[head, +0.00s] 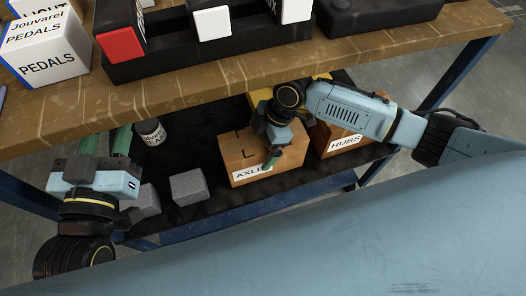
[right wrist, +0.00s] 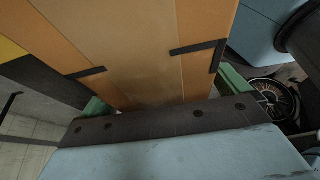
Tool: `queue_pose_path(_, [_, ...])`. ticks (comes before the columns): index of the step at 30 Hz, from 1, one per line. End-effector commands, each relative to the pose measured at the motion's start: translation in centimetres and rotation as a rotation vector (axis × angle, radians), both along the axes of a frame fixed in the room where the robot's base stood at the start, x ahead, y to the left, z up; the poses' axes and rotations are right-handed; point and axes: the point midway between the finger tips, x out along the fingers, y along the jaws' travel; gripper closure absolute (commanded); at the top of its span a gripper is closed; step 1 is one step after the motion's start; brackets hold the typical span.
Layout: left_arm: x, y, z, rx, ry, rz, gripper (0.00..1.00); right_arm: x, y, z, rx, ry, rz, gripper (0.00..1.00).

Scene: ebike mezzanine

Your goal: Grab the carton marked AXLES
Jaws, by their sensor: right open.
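The brown carton marked AXLES (head: 232,151) stands on the dark lower shelf, its white label facing me and partly covered by my right gripper. My right gripper (head: 271,160) reaches down at the carton's right part, with one green finger in front of the label. In the right wrist view the carton (right wrist: 150,55) fills the space between the two spread green fingers. They are open, and I cannot tell whether they touch it. My left gripper (head: 106,142) is at the left, away from the carton, with its green fingers apart and nothing seen between them.
A carton marked HUBS (head: 334,132) stands just right of the AXLES carton, with a yellow box (head: 262,97) behind. A can (head: 150,132) and grey blocks (head: 188,187) are to the left. The wooden upper shelf (head: 200,95) with a PEDALS box (head: 45,55) overhangs the lower shelf.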

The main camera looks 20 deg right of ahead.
Motion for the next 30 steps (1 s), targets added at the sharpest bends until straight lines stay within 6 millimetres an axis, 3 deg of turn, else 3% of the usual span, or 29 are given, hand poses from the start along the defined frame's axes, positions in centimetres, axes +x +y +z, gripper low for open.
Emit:
queue_pose_path(8, [0.0,-0.04,0.19,-0.004,-0.009,-0.001,0.64,-0.01,0.03,-0.04,0.0,0.0,0.0,0.01])
queue_pose_path(27, [-0.01,-0.04,0.12,-0.002,-0.007,-0.001,0.64,-0.01,0.01,-0.04,-0.001,0.0,0.001,0.85])
queue_pose_path(30, [-0.01,-0.04,0.11,-0.003,-0.007,-0.001,0.64,0.22,0.16,0.31,0.006,-0.007,0.0,0.89])
